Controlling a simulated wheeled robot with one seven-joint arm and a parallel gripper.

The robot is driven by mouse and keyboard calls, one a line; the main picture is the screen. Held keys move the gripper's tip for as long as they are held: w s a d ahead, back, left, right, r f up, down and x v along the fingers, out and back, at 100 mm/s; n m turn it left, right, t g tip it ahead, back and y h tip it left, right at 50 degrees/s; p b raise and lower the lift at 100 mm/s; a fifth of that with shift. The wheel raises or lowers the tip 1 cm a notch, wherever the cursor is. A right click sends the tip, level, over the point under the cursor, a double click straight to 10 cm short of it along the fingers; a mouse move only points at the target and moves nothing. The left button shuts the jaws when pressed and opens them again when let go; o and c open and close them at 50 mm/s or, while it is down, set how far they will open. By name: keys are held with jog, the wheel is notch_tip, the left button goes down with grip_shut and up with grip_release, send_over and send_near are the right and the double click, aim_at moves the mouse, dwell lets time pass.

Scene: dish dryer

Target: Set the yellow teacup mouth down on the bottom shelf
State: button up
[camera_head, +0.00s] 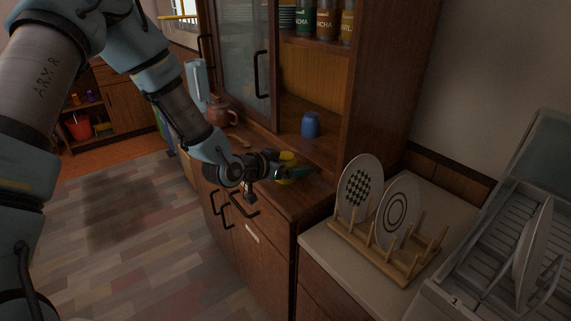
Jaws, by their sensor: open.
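The yellow teacup (286,158) stands on the wooden cabinet's counter ledge, partly hidden behind my gripper, so I cannot tell which way its mouth faces. My gripper (290,174) is open, with its fingers around or right beside the cup; the exact contact is hidden. The bottom shelf (292,112) of the open cabinet section lies just behind and above the ledge.
A wooden rack (372,250) with two plates stands on the pale counter at right, near a dish dryer (475,270). A brown teapot (220,112) is on the ledge at left. Jars (325,22) stand on the upper shelf. The glass door (240,60) covers the cabinet's left part.

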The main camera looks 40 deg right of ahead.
jog(key=shift+c, duration=0.4)
grip_shut()
dwell(0.4)
jog(key=shift+r, duration=0.15)
